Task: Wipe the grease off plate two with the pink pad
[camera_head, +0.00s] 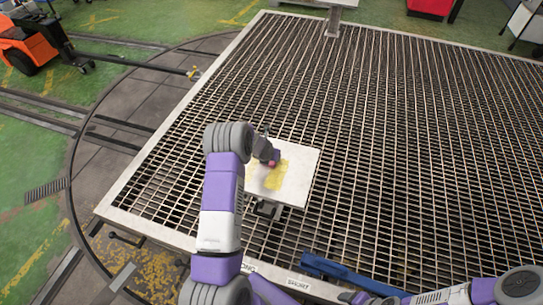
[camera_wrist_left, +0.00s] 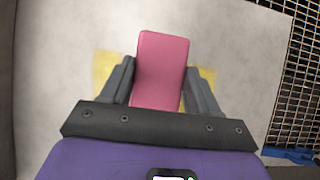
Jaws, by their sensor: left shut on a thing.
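The white plate (camera_head: 303,162) lies on the grating near its left front, with a yellow grease smear (camera_head: 277,178) in its middle. My left gripper (camera_head: 268,158) is over the plate, shut on the pink pad (camera_head: 272,164). In the left wrist view the pink pad (camera_wrist_left: 161,66) stands out between the two fingers, over the plate (camera_wrist_left: 225,35). Grease (camera_wrist_left: 106,66) shows on both sides of the pad, which hides the part between. I cannot tell whether the pad touches the plate. My right arm is at the bottom right; its fingers are not clear.
The metal grating (camera_head: 400,140) spreads wide to the right and back, mostly bare. A blue bar-like tool (camera_head: 350,276) lies near its front edge, by a label reading SHORT (camera_head: 299,284). An orange machine (camera_head: 27,48) stands at the far left.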

